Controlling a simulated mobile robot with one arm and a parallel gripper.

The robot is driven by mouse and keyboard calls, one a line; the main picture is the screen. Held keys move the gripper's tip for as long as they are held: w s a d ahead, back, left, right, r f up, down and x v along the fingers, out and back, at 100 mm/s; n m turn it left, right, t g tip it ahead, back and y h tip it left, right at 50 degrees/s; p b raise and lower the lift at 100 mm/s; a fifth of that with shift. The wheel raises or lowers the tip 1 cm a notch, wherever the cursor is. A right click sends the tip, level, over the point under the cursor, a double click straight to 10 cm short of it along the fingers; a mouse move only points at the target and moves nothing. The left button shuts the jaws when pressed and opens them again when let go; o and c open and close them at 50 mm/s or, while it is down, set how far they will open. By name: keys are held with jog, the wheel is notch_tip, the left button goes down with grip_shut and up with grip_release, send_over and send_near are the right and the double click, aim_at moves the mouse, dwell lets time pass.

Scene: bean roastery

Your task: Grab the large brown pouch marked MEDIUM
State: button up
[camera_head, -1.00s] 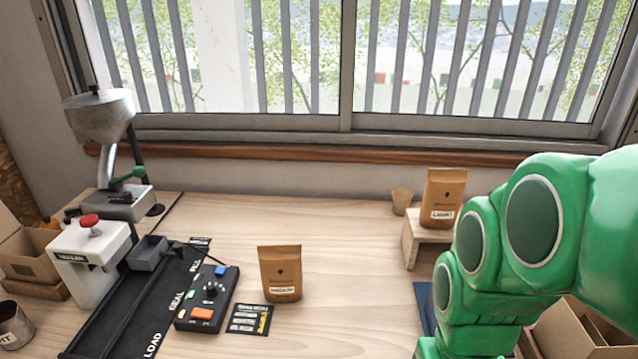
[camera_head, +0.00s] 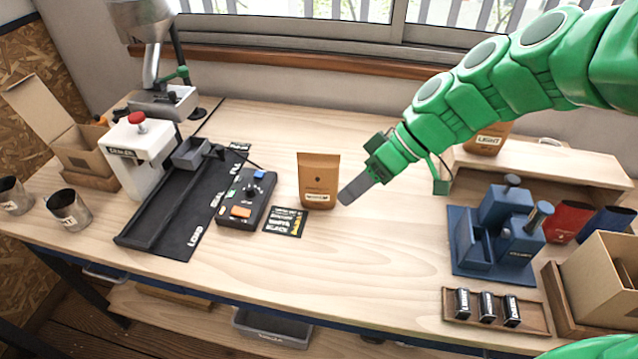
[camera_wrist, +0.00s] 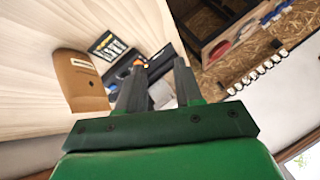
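A large brown pouch (camera_head: 318,175) stands upright on the wooden table near the middle, with a small white label too blurred to read surely. It also shows in the wrist view (camera_wrist: 75,78), at the left, outside the fingers. My gripper (camera_head: 346,198) is just right of the pouch in the head view, its fingers pointing down and left. In the wrist view my gripper (camera_wrist: 160,68) has its two fingers apart with nothing held between them. A second brown pouch (camera_head: 487,140), labelled LIGHT, stands at the back right, partly hidden by my arm.
Left of the pouch are a black-and-yellow card (camera_head: 286,222), a control box (camera_head: 245,200) and a sealer (camera_head: 150,155). A blue device (camera_head: 500,225), a tray of small labelled blocks (camera_head: 495,318) and an open box (camera_head: 600,280) stand right. Bare table lies in front of the pouch.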

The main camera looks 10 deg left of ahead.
jog(key=w+a+n+y, duration=0.3)
jog(key=w, duration=0.5)
jog(key=n+t+y, duration=0.2)
jog(key=n+y, duration=0.1)
send_near(319, 154)
jog(key=a, duration=0.2)
jog(key=shift+f+x, duration=0.25)
jog(key=shift+x, duration=1.85)
jog(key=shift+f+x, duration=0.25)
jog(key=shift+x, duration=1.85)
jog(key=shift+d, duration=0.15)
grip_shut()
